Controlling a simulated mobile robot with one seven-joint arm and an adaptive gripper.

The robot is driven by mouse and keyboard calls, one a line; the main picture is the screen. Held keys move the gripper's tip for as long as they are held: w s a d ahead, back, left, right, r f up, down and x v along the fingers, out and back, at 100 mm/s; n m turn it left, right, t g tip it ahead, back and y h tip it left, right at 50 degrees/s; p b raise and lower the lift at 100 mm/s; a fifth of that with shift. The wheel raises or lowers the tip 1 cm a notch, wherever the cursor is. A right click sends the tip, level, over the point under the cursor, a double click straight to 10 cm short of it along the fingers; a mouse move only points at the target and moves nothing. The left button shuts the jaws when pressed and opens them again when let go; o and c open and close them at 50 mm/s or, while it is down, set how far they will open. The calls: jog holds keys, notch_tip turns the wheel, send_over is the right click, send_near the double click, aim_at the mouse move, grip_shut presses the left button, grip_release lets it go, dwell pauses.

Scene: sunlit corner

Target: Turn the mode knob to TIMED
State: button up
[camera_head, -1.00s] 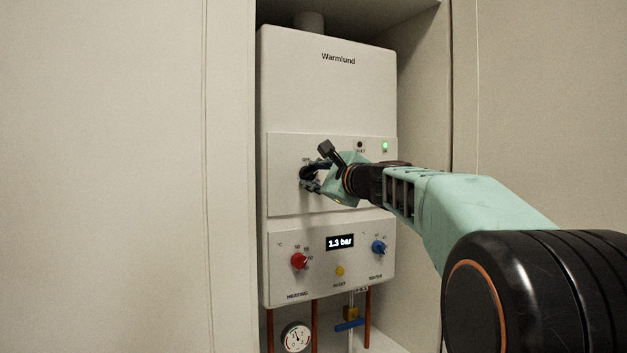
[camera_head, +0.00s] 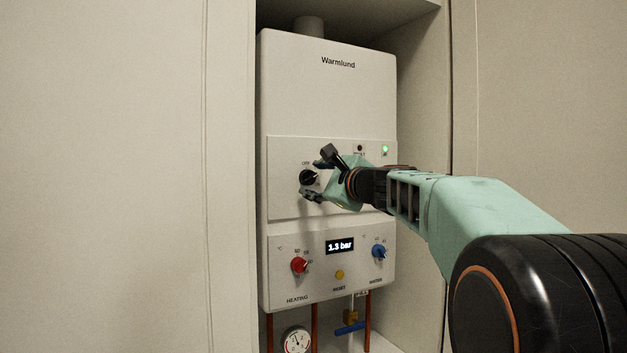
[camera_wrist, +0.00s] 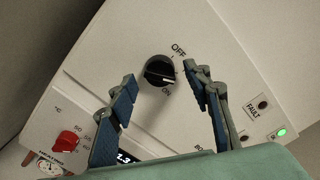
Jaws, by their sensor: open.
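The mode knob (camera_head: 308,177) is a round black dial on the middle panel of the white boiler (camera_head: 330,90). In the wrist view the knob (camera_wrist: 158,71) shows a white pointer line, with OFF printed above right of it and a label that looks like ON just below right. The line lies nearer the ON side; its exact setting is hard to tell. I cannot read a TIMED label. My gripper (camera_wrist: 160,78) is open and empty, its fingertips in front of the knob and apart from it, one on either side. In the head view my gripper (camera_head: 316,178) stands just right of it.
Below are a red heating knob (camera_head: 299,265), a blue water knob (camera_head: 379,251), a yellow reset button (camera_head: 339,275) and a display (camera_head: 340,244) reading 1.3 bar. A green light (camera_head: 385,149) is lit upper right. Cabinet walls flank the boiler.

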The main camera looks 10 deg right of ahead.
jog(key=v, duration=0.6)
jog(key=shift+s, duration=0.3)
